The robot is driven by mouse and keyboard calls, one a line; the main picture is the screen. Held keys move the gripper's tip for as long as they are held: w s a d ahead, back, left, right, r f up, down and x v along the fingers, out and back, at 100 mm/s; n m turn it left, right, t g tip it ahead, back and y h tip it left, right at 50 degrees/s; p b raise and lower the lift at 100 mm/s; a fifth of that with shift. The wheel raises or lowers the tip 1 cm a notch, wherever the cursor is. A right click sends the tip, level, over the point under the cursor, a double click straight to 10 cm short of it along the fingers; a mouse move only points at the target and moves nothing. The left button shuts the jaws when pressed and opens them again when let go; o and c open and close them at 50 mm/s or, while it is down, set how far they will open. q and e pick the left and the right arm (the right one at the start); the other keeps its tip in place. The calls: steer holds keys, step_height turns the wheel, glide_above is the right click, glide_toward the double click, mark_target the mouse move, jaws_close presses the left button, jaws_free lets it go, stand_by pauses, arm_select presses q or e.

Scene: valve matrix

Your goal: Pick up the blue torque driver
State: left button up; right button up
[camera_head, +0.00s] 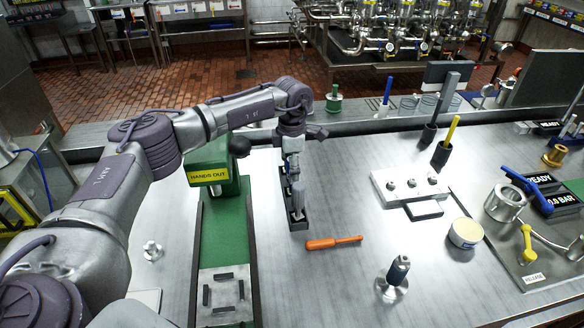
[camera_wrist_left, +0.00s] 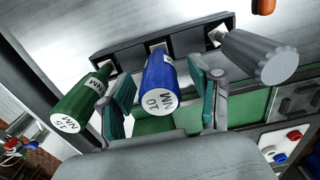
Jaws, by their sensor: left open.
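The blue torque driver (camera_wrist_left: 160,82), marked 10 NM on its end, stands in a dark rack (camera_wrist_left: 185,44) in the left wrist view. A green driver (camera_wrist_left: 78,108), marked 15 NM, is to its left, and a grey driver (camera_wrist_left: 262,58) is to its right. My left gripper (camera_wrist_left: 165,98) is open, with one finger on each side of the blue driver; contact cannot be told. In the head view my left gripper (camera_head: 292,166) is over the rack (camera_head: 298,224), where the grey driver (camera_head: 298,194) shows and the blue one is hidden. My right gripper is not in view.
A green press marked HANDS OUT (camera_head: 212,172) stands close left of the rack. An orange-handled tool (camera_head: 334,242) lies in front right. A white block (camera_head: 410,186), a round tin (camera_head: 465,233) and a dark-topped fitting (camera_head: 397,272) stand further right. The bench around the orange tool is clear.

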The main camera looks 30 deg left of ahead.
arm_select(q)
steer(key=shift+c, duration=0.6)
jaws_close()
